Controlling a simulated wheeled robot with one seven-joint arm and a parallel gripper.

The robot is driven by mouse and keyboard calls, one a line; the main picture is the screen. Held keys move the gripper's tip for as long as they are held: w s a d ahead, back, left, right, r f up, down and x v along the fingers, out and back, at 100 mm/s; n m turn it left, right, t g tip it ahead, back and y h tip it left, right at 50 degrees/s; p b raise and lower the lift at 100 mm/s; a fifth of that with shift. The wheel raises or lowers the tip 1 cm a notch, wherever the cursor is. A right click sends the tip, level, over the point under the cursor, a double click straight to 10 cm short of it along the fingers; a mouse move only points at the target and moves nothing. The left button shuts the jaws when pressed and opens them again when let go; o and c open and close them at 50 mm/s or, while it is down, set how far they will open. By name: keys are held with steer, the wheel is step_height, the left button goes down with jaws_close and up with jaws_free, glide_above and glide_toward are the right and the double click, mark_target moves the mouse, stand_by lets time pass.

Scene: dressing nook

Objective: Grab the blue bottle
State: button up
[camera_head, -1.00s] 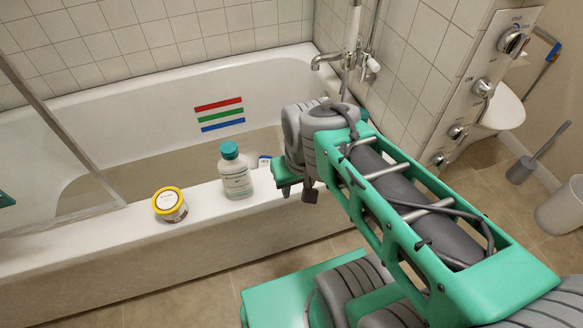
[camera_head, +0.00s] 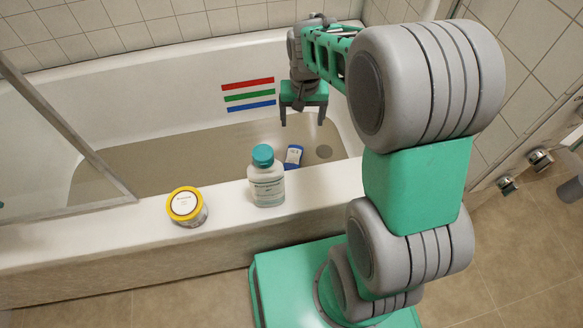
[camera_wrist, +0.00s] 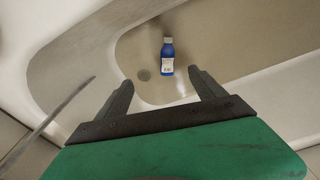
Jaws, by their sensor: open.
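The blue bottle (camera_head: 293,156), with a white label, is down inside the bathtub (camera_head: 205,165), beyond the rim. It also shows in the wrist view (camera_wrist: 167,58), between and beyond the fingertips. My gripper (camera_head: 303,118) is open and empty above the tub in the head view, higher than the bottle and apart from it. In the wrist view, my gripper (camera_wrist: 159,88) has its two dark fingers spread.
A clear bottle with a teal cap (camera_head: 266,180) and a round jar with a yellow lid (camera_head: 187,207) stand on the front rim. The drain (camera_head: 324,151) lies right of the blue bottle. A glass screen (camera_head: 45,130) stands at the left.

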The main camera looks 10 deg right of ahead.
mark_target(292, 161)
steer(key=shift+o, duration=0.3)
steer(key=w+f+b, duration=0.1)
steer(key=w+f, duration=0.2)
steer(key=f, duration=0.3)
steer(key=w+f+m+b, duration=0.1)
steer(key=w+f, duration=0.2)
steer(key=f, duration=0.3)
steer(key=w+f+g+b, duration=0.1)
steer(key=w+f, duration=0.2)
steer(key=f, duration=0.4)
steer(key=shift+m+b, duration=0.3)
steer(key=shift+b, duration=0.1)
steer(key=shift+m, duration=0.5)
steer(key=w+f+b, duration=0.1)
steer(key=f+b, duration=0.1)
steer(key=f, duration=0.5)
steer(key=w+f+b, duration=0.1)
steer(key=f+b, duration=0.1)
steer(key=f, duration=0.5)
steer(key=w+f+b, duration=0.1)
steer(key=f+b, duration=0.1)
steer(key=f, duration=0.5)
steer(key=shift+a+f+b, duration=0.1)
steer(key=shift+f+b, duration=0.05)
steer(key=shift+b, duration=0.15)
steer(key=c, duration=1.8)
steer(key=shift+o, duration=0.2)
steer(key=shift+r, duration=0.2)
